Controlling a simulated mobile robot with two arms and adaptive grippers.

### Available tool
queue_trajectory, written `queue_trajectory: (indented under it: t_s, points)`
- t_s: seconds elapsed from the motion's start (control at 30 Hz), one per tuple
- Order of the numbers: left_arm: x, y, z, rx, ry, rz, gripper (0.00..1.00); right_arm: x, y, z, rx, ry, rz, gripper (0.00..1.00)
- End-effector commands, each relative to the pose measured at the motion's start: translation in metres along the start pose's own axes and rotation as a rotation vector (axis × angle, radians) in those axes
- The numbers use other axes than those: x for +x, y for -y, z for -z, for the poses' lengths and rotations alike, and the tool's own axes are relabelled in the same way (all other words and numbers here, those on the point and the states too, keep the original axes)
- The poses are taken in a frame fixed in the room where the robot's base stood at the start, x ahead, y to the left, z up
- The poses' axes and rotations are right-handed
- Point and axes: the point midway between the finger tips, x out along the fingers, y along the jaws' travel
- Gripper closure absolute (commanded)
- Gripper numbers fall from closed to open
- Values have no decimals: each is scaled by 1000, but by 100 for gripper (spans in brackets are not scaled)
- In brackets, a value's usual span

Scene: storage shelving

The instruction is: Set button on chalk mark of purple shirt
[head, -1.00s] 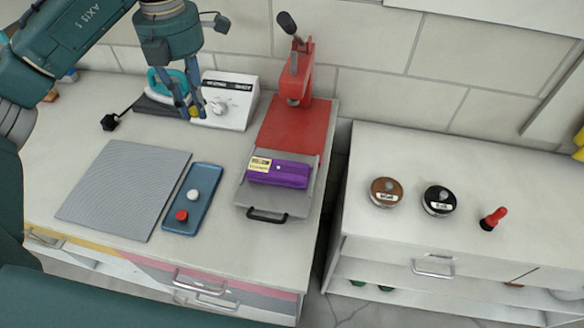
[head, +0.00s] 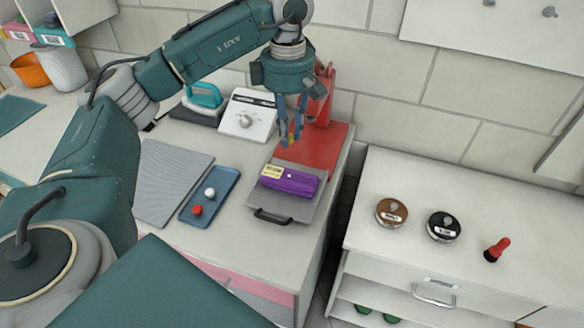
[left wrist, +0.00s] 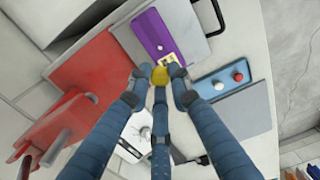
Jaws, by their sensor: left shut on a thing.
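The purple shirt (head: 292,184) lies folded on the grey plate (head: 296,209) of the red press. A cream label (head: 272,172) reading "YELLOW" lies on it, with a small white spot, apparently the chalk mark (head: 290,176), beside the label. My left gripper (head: 291,138) is above the red base, just behind the shirt in the picture. In the left wrist view, its fingertips are shut on a yellow button (left wrist: 160,76); the shirt (left wrist: 152,32) shows beyond them. My right gripper is not in view.
The red press (head: 320,98) stands behind the plate. A blue tray (head: 190,216) with a white and a red button lies left of it, beside a grey mat (head: 165,185). An iron (head: 203,98) and white box (head: 250,115) stand behind. Two tins and a red-handled stamp stand on the right cabinet.

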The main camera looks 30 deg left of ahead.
Motion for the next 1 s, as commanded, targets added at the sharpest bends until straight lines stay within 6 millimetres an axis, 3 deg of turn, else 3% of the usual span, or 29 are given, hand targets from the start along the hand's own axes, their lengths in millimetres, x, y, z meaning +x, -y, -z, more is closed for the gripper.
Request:
queue_trajectory:
  t_s: [0.1,0.3,0.47,0.7,1.0]
  points:
    - [29,2,1,-1,-2,5,90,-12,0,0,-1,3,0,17]
    - [65,0,0,0,0,1,90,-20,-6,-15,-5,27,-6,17]
    - [78,0,0,0,0,1,91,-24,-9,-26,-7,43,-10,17]
    - [112,0,0,-1,-1,0,90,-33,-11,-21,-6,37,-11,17]
    - [117,0,0,-1,1,-2,91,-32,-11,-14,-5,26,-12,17]
